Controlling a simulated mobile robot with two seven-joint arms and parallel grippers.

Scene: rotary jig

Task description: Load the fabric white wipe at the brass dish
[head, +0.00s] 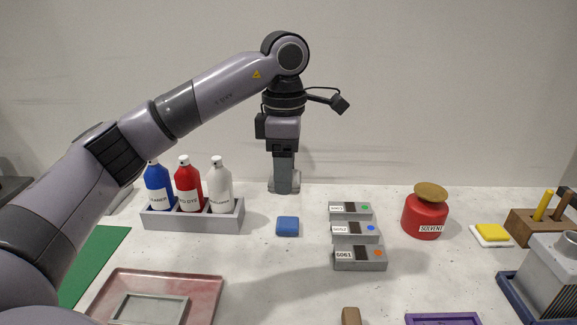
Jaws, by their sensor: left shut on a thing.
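The brass dish (431,192) sits on top of the red solvent can (424,217), right of centre on the table. Its top looks bare. My left gripper (285,187) points straight down near the back of the table, well left of the dish. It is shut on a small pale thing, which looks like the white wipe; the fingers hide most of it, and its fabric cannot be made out. My right gripper is not in view.
Grey boxes (360,258) stand between my left gripper and the can. A blue block (288,227) lies below the gripper. A bottle rack (194,218) stands left. A yellow pad (492,232) and a wooden tool block (540,227) are right of the can.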

